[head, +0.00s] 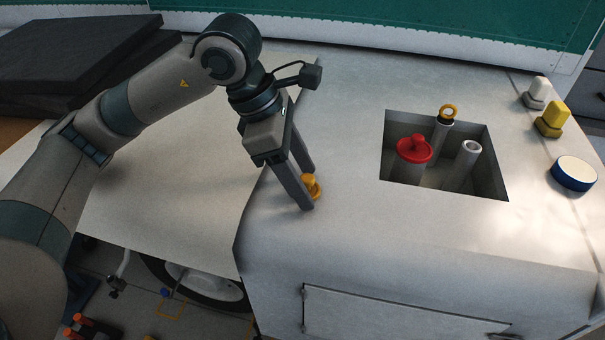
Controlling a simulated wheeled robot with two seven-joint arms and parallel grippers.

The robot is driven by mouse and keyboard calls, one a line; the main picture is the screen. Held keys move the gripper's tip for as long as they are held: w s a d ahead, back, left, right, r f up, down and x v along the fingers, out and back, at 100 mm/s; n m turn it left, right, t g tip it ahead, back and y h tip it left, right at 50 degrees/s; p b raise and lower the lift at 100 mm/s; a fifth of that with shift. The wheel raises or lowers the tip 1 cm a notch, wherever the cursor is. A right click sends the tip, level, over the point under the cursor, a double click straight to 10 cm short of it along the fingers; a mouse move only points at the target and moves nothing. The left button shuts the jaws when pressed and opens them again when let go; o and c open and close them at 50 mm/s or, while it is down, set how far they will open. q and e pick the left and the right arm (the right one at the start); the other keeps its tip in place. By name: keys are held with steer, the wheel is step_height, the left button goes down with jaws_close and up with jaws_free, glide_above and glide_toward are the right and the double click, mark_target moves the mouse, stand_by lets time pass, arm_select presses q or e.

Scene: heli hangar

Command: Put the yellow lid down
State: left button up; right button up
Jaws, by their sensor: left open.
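The yellow lid (312,186) is a small ring-shaped piece at the left part of the grey work surface, near its front left edge. My left gripper (310,190) points down at it, with its two fingers apart on either side of the lid. The fingers partly hide the lid, and I cannot tell whether they touch it. The left jaws are open. My right gripper is not in view.
To the right are a yellow block (552,118), a white block (539,92) and a white-blue round cap (574,172).

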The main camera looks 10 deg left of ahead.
arm_select(q)
steer(key=shift+a+r+b, duration=0.2)
steer(key=shift+r+b, duration=0.1)
steer(key=shift+r, duration=0.25)
steer(key=b+v, duration=0.2)
steer(key=v, duration=0.9)
steer(key=shift+b, duration=0.35)
steer(key=shift+s+f, duration=0.1)
